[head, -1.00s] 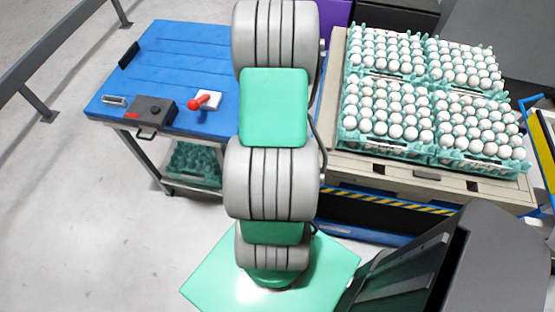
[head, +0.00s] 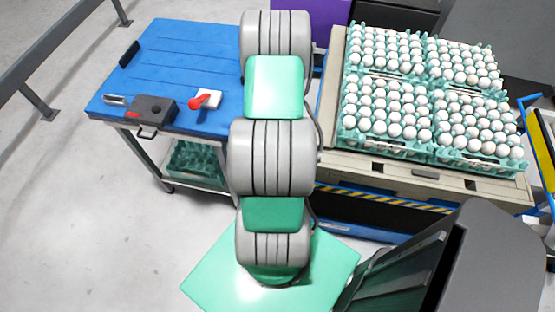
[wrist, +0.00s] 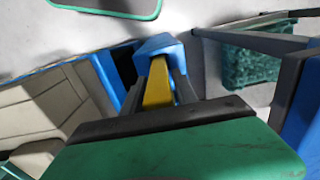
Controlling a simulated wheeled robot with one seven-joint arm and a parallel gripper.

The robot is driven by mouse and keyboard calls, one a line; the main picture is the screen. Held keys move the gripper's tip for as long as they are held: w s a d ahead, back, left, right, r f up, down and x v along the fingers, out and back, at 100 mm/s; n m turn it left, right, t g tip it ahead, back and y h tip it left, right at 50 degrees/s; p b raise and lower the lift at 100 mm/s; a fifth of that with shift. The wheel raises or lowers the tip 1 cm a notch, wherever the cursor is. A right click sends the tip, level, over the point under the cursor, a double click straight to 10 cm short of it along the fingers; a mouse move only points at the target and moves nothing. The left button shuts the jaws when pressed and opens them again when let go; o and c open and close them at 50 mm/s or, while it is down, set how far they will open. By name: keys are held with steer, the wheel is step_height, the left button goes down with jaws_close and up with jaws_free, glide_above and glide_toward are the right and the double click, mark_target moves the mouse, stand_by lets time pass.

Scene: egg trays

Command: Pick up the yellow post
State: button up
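The yellow post (wrist: 157,86) shows in the middle of the wrist view, with a blue part (wrist: 158,46) at its far end. My gripper (wrist: 162,82) has dark fingers on the left and right sides of the yellow post in this view. The fingers look apart, but whether they touch the post is not clear. The near end of the post is hidden behind the gripper body. In the head view my arm hides both the gripper and the post.
A blue-topped table (head: 180,45) stands left of my arm, with a red lever (head: 206,100) and a grey box (head: 152,110). Egg trays (head: 385,150) rest on a beige platform (head: 400,172) at the right. A blue-framed yellow panel (head: 545,150) is at the right edge. Open floor lies at left.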

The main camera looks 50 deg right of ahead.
jaws_close()
stand_by(1.0)
